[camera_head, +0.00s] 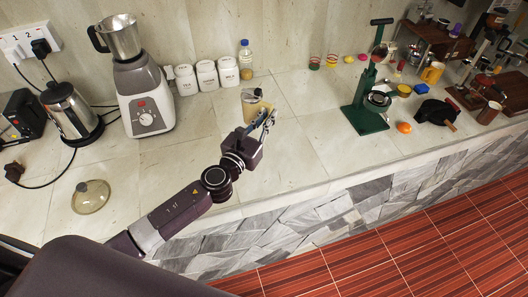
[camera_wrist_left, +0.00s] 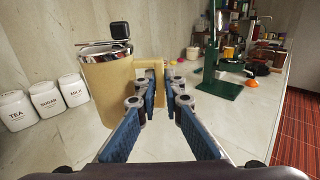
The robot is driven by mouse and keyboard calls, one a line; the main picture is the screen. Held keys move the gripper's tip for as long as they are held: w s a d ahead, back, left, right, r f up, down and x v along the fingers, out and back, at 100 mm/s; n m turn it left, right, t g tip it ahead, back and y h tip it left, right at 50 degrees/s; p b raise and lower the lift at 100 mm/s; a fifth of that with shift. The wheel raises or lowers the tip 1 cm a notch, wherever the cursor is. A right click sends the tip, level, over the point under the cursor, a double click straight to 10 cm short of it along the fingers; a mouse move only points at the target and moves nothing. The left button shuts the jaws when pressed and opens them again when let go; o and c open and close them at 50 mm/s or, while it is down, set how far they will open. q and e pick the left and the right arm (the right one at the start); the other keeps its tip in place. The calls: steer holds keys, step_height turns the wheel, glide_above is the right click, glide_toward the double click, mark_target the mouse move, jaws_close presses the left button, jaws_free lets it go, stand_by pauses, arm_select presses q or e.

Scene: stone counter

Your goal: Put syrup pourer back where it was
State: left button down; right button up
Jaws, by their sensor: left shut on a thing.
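The syrup pourer (camera_wrist_left: 108,92) is a tan cylinder with a metal-rimmed top and a dark lid or thumb piece. In the left wrist view it stands upright at centre-left, its handle (camera_wrist_left: 151,72) between my fingers. My left gripper (camera_wrist_left: 162,98) is shut on that handle. In the head view the syrup pourer (camera_head: 257,104) is partly hidden by my left gripper (camera_head: 268,120), over the middle of the stone counter (camera_head: 310,150). I cannot tell whether its base touches the counter. My right gripper is not in view.
White canisters (camera_head: 207,75) and a blue-capped bottle (camera_head: 245,60) stand along the wall. A blender (camera_head: 145,100) and kettle (camera_head: 72,112) are at left, with a glass lid (camera_head: 91,196) in front. A green press (camera_head: 368,118) stands right. Counter between is clear.

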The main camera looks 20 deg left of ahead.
arm_select(q)
step_height(320, 180, down, 15)
steer(key=b, duration=0.9)
steer(key=shift+r, duration=0.2)
steer(key=shift+f, duration=0.25)
steer(key=shift+w, duration=0.1)
steer(key=shift+f, duration=0.2)
steer(key=c, duration=2)
jaws_free()
steer(key=shift+c, duration=0.2)
steer(key=shift+r, duration=0.15)
